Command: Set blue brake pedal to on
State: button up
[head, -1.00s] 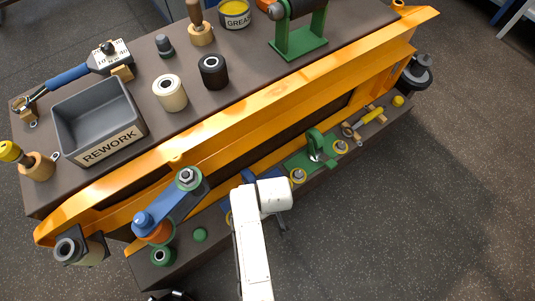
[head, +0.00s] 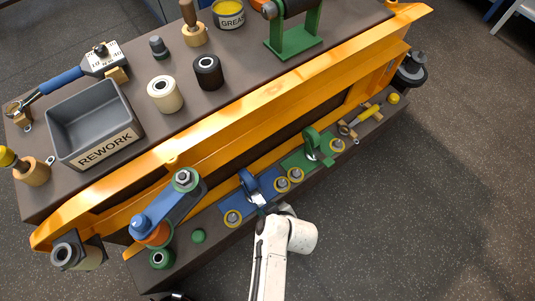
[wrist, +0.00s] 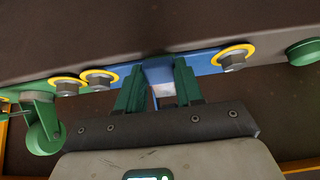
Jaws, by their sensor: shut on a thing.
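The blue brake pedal (head: 249,183) stands on a blue base plate (head: 234,205) with yellow-ringed bolts, on the lower ledge of the orange frame in the head view. My gripper (head: 267,205) reaches it from the lower right. In the wrist view, the dark green fingers of my gripper (wrist: 159,82) are on either side of a blue part of the pedal (wrist: 158,71) and are shut on it. The fingers hide part of the pedal. The pedal's exact angle cannot be told.
A similar green pedal (head: 311,142) stands up the ledge; in the wrist view a green part (wrist: 42,128) is close at left. A blue-and-orange arm-like fixture (head: 165,209) and a green knob (head: 198,236) are at left. The floor (head: 440,200) at right is clear.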

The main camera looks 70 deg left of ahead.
jog(key=o, duration=1)
jog(key=shift+o, duration=0.2)
jog(key=p+v, duration=0.5)
jog(key=v, duration=0.5)
jog(key=shift+d+r, duration=0.2)
jog(key=shift+r, duration=0.1)
